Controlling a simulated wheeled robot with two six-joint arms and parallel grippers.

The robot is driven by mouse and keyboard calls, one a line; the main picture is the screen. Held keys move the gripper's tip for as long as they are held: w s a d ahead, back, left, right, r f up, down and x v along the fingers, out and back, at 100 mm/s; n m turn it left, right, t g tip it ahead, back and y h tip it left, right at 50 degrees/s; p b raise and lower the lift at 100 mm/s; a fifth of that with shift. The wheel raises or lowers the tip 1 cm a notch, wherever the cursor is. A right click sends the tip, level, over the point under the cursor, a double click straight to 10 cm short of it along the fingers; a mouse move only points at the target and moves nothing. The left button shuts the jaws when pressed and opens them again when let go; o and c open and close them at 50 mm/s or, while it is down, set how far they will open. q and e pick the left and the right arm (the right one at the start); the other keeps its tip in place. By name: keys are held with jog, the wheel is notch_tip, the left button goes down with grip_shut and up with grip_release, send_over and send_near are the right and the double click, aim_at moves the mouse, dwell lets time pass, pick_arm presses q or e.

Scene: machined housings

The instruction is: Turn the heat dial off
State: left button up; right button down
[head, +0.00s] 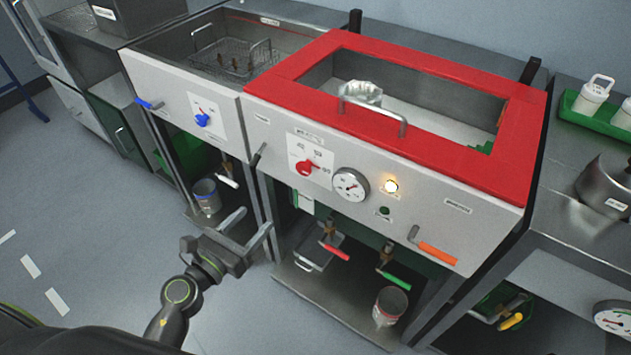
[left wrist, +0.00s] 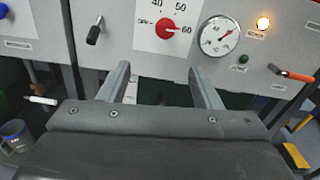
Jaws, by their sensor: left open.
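The red heat dial (head: 306,168) sits on a white plate on the front panel of the red-rimmed unit. In the left wrist view the dial (left wrist: 166,28) is ahead of my fingers, with OFF at its left and 40, 50 and 60 around it. Its pointer appears turned to the right, towards 60. My left gripper (head: 254,222) is open and empty, below and to the left of the dial and apart from it. Its two fingers (left wrist: 160,70) point towards the panel just under the dial. My right gripper is not in view.
Right of the dial are a round gauge (head: 350,184) and a lit amber lamp (head: 391,186). A black lever (head: 258,156) sticks out at its left. A blue dial (head: 202,120) is on the left unit. Red and green valve handles (head: 334,251) hang below the panel.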

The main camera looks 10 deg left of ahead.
pick_arm(q)
jog(key=r+m, duration=0.1)
jog(key=p, duration=0.2)
send_near(302, 169)
jog(key=x, duration=0.9)
jog(key=shift+f, duration=0.1)
jog(key=shift+c, duration=0.2)
jog(key=c, duration=0.9)
